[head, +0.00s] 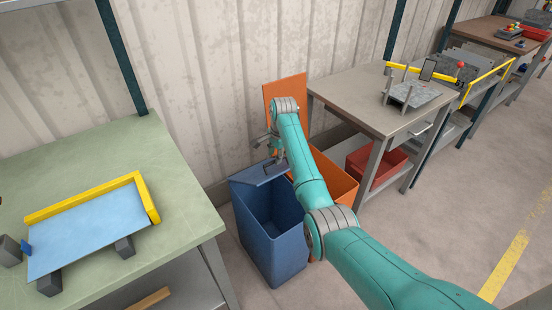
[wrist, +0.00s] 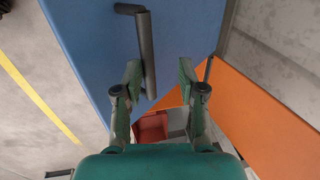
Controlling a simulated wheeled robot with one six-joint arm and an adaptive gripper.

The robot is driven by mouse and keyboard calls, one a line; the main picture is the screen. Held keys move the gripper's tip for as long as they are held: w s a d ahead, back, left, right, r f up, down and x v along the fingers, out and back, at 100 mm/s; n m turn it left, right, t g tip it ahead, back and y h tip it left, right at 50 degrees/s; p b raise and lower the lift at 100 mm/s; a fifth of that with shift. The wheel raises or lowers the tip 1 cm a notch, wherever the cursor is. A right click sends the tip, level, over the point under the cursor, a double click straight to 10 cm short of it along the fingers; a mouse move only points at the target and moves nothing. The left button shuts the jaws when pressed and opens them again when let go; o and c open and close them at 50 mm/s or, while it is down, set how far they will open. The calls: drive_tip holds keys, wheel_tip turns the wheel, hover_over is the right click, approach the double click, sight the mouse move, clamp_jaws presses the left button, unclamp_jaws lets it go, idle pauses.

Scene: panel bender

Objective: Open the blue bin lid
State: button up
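The blue bin (head: 275,255) stands on the floor beside the green table. Its dark inside shows from above, so its blue lid (head: 258,174) is off the opening and stands raised at the back; its exact angle is hard to tell. My gripper (head: 272,147) is at the lid's upper edge. In the wrist view the blue lid (wrist: 90,40) fills the upper left and carries a dark bar handle (wrist: 148,50). My gripper (wrist: 160,75) is open there, with the handle between the fingers, closer to the left one. Contact with it cannot be told.
An orange bin (head: 340,183) with a raised orange lid (head: 289,92) stands right beside the blue bin, partly behind my arm. The green table (head: 185,185) is at left, a grey-topped table (head: 350,95) at right. A corrugated wall (head: 200,70) is close behind. Floor at right is clear.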

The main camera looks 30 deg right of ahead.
drive_tip(key=w+r, duration=0.4)
drive_tip(key=r, duration=0.5)
drive_tip(key=shift+w+r, duration=0.25)
drive_tip(key=shift+r, duration=0.05)
idle(0.7)
drive_tip(key=shift+a, duration=0.1)
idle(0.5)
